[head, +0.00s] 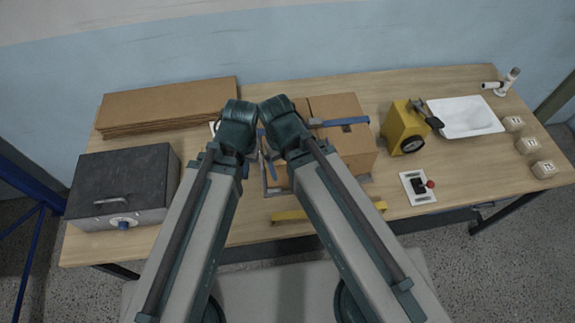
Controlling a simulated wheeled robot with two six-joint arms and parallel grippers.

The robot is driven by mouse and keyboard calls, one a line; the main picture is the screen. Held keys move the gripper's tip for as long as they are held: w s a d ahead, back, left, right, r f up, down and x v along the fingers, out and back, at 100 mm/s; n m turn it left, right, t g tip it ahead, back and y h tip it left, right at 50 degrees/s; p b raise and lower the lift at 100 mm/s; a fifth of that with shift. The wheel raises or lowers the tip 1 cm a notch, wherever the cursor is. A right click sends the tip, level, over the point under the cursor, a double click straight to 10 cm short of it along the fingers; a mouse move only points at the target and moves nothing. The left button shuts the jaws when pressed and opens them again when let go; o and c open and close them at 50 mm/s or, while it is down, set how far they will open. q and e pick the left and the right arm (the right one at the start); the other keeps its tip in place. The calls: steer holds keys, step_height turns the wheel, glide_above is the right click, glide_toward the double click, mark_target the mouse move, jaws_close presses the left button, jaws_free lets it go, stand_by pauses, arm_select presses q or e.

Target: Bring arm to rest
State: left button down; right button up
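My two arms rise from the bottom of the head view, and their elbow joints nearly touch above the middle of the table. Small dark parts that seem to belong to my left gripper (268,168) show between the arms, in front of the cardboard box (345,148). Its fingers are mostly hidden, and I cannot tell whether they are open or touching anything. My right gripper is hidden behind the arm links. The box stands in a metal frame with a blue bar (345,122) across its top.
The wooden table (400,88) also holds flat cardboard sheets (165,105), a dark-lidded metal case (122,185), a yellow machine (403,128), a white tray (465,116), a switch box (417,187), a yellow bar (290,215) and small pale blocks (527,146). The front right is fairly clear.

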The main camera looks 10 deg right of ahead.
step_height(320, 180, down, 18)
steer(key=b, duration=1.7)
steer(key=shift+r+b, duration=0.15)
steer(key=shift+b, duration=0.2)
steer(key=shift+w, duration=0.1)
